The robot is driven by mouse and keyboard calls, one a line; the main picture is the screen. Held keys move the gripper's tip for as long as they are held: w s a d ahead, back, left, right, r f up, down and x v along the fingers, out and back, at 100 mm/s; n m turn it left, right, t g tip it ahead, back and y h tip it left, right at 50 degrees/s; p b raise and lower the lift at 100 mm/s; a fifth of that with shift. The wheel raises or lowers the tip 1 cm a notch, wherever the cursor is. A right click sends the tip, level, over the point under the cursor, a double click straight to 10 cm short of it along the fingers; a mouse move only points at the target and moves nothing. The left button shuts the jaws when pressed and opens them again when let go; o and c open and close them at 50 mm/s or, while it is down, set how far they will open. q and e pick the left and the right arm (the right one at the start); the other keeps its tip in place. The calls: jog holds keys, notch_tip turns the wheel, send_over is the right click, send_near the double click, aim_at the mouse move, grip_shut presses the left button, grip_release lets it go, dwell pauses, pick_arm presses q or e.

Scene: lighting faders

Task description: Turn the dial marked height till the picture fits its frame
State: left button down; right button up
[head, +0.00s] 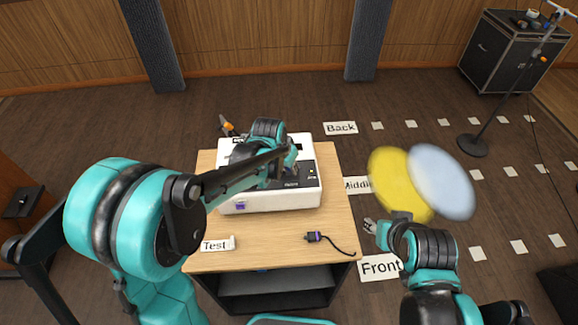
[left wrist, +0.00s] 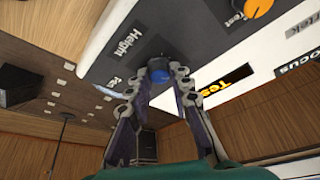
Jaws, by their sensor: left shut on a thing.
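The white console (head: 240,204) with a dark top panel stands on the wooden table. In the left wrist view, a blue dial (left wrist: 158,68) sits beside the label "Height" (left wrist: 128,44). My left gripper (left wrist: 158,80) is shut on this dial, one finger on each side. In the head view, my arm hides most of the panel and the dial.
An orange dial (left wrist: 258,7) is near the Height dial. A "Test" sign (head: 215,245) and a small device with a cable (head: 314,237) lie on the table front. Yellow (head: 392,180) and pale blue (head: 442,180) ovals show at right, by floor signs and a stand (head: 473,145).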

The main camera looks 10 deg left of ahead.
pick_arm(q)
jog(key=c, duration=1.3)
grip_release()
jog(key=shift+c, duration=0.2)
jog(key=v, duration=1.2)
jog(key=shift+s, duration=0.1)
jog(key=s+a+f+n+t+y, duration=0.1)
jog(key=s+a, duration=0.3)
jog(key=s, duration=0.5)
jog(key=s+a+f+n+t, duration=0.2)
jog(key=s+a, duration=0.3)
jog(key=s, duration=0.3)
jog(key=shift+s+a+n+y+b, duration=0.3)
jog(key=shift+s+n+y+b, duration=0.1)
jog(key=shift+n, duration=0.4)
